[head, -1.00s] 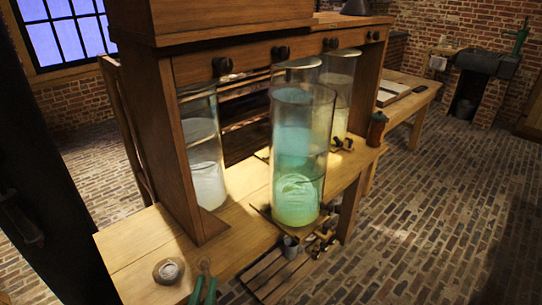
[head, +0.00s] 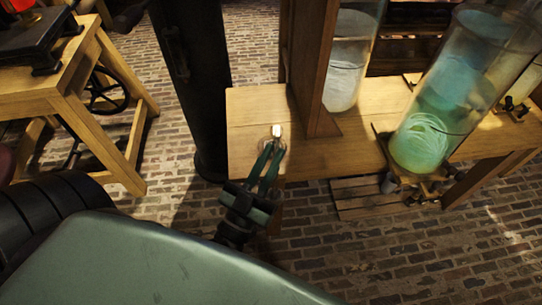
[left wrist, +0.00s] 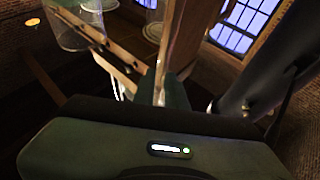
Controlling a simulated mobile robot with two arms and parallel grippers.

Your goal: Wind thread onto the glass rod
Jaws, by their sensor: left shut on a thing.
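My left gripper (head: 273,148) reaches over the front left part of the wooden bench. Its two green fingers are shut on a small pale thing (head: 276,131), which shows at their tips. I cannot tell whether this is the thread or part of the rod. A small round dish lies at the fingertips, mostly hidden by them. In the left wrist view, a green finger (left wrist: 174,92) shows beside a narrow pale strip that I cannot identify. I cannot make out the glass rod or a separate thread. My right gripper is out of view.
The wooden bench (head: 252,105) carries a tall glass jar with pale liquid (head: 345,80) and a large jar with blue-green liquid (head: 425,125). A wooden post (head: 318,65) stands beside the pale jar. A slatted wooden platform (head: 365,205) lies below. Another wooden table (head: 75,80) stands at left.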

